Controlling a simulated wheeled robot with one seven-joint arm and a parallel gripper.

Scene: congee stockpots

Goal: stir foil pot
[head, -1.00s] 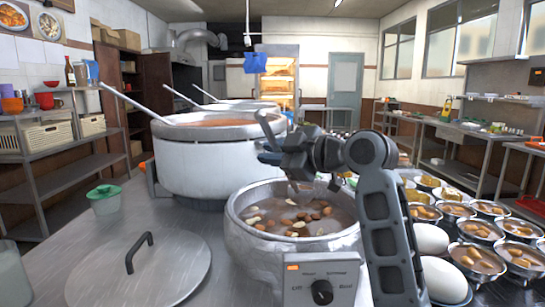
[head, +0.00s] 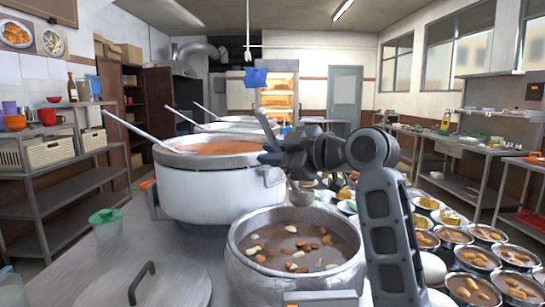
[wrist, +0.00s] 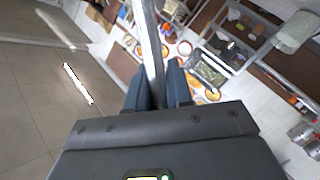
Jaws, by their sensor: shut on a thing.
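My gripper (head: 272,152) is shut on the metal handle of a ladle, which runs up between the blue fingers in the wrist view (wrist: 150,60). The ladle's bowl (head: 301,193) hangs below my gripper, apparently above and behind the far rim of the front pot. The front pot (head: 262,270) has a crinkled, foil-like silver rim and wall, and holds brown liquid with nuts and pale pieces floating in it. My arm covers its right edge. A larger pale pot (head: 215,192) with orange-red contents stands behind it on the left, with its own ladle (head: 140,132) leaning out.
A flat lid with a black handle (head: 142,282) lies at front left, near a green-topped cup (head: 106,222). Several filled bowls (head: 488,258) crowd the right side, beside a white rounded object (head: 432,268). More pots stand farther back.

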